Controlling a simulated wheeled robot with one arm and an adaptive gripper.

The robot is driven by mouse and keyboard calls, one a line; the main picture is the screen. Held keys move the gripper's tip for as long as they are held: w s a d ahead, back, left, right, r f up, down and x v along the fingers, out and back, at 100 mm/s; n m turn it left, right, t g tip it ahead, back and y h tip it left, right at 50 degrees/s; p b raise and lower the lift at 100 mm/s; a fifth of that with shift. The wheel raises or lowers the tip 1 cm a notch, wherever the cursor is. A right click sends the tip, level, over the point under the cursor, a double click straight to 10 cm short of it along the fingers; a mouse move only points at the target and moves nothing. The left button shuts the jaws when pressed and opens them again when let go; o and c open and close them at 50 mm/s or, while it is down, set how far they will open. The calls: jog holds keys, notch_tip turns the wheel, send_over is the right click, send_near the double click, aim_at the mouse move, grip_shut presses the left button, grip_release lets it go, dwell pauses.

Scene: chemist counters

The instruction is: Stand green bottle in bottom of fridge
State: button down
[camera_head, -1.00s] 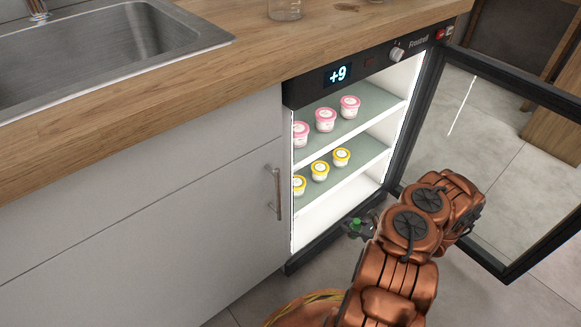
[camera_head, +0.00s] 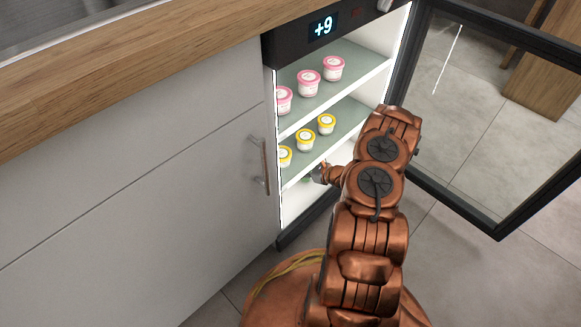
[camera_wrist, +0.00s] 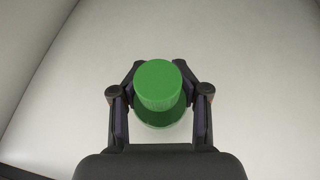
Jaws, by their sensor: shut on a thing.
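The green bottle (camera_wrist: 158,88) shows in the wrist view from above, its cap toward the camera, between the two fingers. My gripper (camera_wrist: 160,108) is shut on it. In the head view my arm reaches into the lower part of the open fridge (camera_head: 290,205), below the lower shelf. There the bottle is mostly hidden by the shelf and my wrist, with only a trace of green showing. The wrist view shows a pale white surface under and around the bottle. I cannot tell whether the bottle's base touches it.
Pink-lidded tubs (camera_head: 308,82) stand on the upper shelf, and yellow-lidded tubs (camera_head: 305,140) on the lower shelf (camera_head: 345,125) just above my wrist. The glass door (camera_head: 500,110) stands open at right. A grey cabinet (camera_head: 130,180) with a handle is at left.

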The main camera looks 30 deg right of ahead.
jog(key=w, duration=0.1)
jog(key=w+a+b, duration=0.1)
jog(key=w, duration=0.1)
jog(key=w+a, duration=0.1)
jog(key=shift+w+f+b, duration=0.1)
jog(key=shift+w+b, duration=0.2)
jog(key=shift+b, duration=0.05)
jog(key=shift+s+d+f+b, duration=0.1)
jog(key=shift+s+f+b, duration=0.1)
jog(key=shift+b, duration=0.1)
jog(key=c, duration=0.6)
grip_release()
jog(key=shift+f, duration=0.1)
